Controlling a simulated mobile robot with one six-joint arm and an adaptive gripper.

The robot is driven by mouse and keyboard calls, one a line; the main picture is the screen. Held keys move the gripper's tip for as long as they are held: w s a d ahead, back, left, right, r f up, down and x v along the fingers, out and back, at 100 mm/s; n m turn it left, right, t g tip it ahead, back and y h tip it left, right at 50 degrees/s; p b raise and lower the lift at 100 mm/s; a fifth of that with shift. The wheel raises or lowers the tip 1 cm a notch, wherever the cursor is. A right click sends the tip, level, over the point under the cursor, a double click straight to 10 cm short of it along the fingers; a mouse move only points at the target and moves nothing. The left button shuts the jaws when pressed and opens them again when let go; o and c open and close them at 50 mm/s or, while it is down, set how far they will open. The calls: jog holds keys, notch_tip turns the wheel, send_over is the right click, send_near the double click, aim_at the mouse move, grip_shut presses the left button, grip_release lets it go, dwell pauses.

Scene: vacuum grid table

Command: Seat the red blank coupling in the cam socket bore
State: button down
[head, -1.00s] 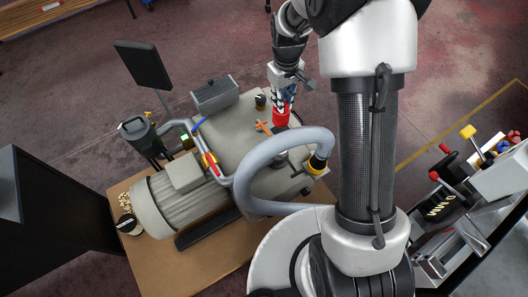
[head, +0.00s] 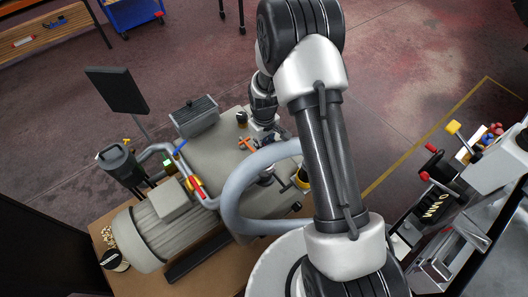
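My gripper (head: 266,133) is low over the far right part of the grey pump table (head: 213,150), next to a small orange cross-shaped handle. Its fingers are small and partly covered by its own body, so I cannot tell whether they are open or shut. The red blank coupling is not visible now; the gripper and arm cover the place around it. I cannot make out the cam socket bore clearly.
A thick grey hose (head: 232,195) arches close to my gripper, ending near a yellow-ringed black fitting (head: 302,178). A dark knob (head: 241,118), a ribbed box (head: 194,116) and a black screen (head: 117,89) stand nearby. Open floor lies beyond the table.

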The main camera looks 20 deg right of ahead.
jog(key=shift+f+b, duration=0.4)
jog(key=shift+f, duration=1.35)
jog(key=shift+f, duration=0.2)
jog(key=c, duration=1.6)
grip_release()
jog(key=shift+r, duration=0.15)
